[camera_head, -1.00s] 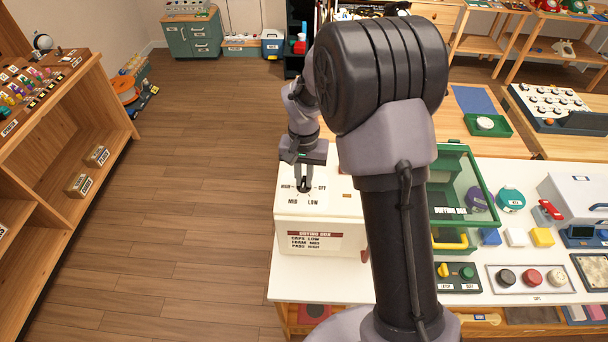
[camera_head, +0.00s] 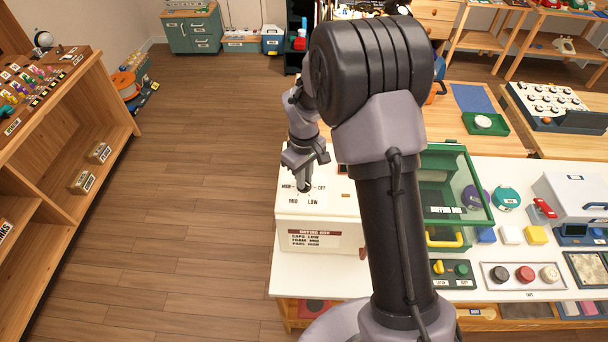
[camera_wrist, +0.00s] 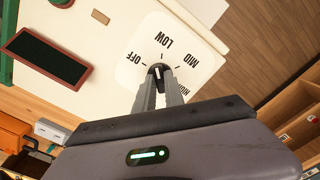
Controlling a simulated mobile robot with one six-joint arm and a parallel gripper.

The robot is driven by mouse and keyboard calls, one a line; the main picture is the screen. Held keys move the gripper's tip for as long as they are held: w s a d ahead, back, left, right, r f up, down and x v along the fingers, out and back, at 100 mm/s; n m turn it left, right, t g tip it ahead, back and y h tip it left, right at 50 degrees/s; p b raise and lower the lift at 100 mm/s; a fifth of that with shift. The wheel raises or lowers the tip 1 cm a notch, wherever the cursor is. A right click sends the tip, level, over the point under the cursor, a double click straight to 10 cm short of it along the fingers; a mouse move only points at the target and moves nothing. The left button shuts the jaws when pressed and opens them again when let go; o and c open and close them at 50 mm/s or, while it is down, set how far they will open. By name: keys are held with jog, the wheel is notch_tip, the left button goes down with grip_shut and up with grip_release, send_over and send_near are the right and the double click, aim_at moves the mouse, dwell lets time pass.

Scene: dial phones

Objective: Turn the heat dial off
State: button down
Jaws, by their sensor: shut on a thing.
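The heat dial (camera_wrist: 158,71) is a small black knob with a pale mark, on a white plate with OFF, LOW, MID and a partly hidden HIGH label. It sits on top of the white drying box (camera_head: 285,212). My gripper (camera_wrist: 160,80) is shut on the dial, with one grey finger on each side of it. In the head view my gripper (camera_head: 304,183) reaches down onto the dial from above. The fingers hide part of the knob, so I cannot tell for sure which label its mark points to.
A green clear-lidded case (camera_head: 458,190) stands right of my arm on the white table (camera_head: 350,282). Buttons and coloured blocks lie farther right. A dark red-framed panel (camera_wrist: 46,58) is near the dial. Open wooden floor lies to the left.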

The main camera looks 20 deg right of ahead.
jog(key=n+p, duration=0.1)
jog(key=n, duration=0.3)
jog(key=shift+r+n, duration=0.1)
jog(key=shift+n, duration=0.2)
jog(key=shift+n+p, duration=0.65)
jog(key=shift+n, duration=1.15)
jog(key=c, duration=1.4)
grip_release()
jog(key=shift+c, duration=0.2)
notch_tip(320, 180, up, 17)
jog(key=p, duration=0.2)
jog(key=shift+r, duration=0.15)
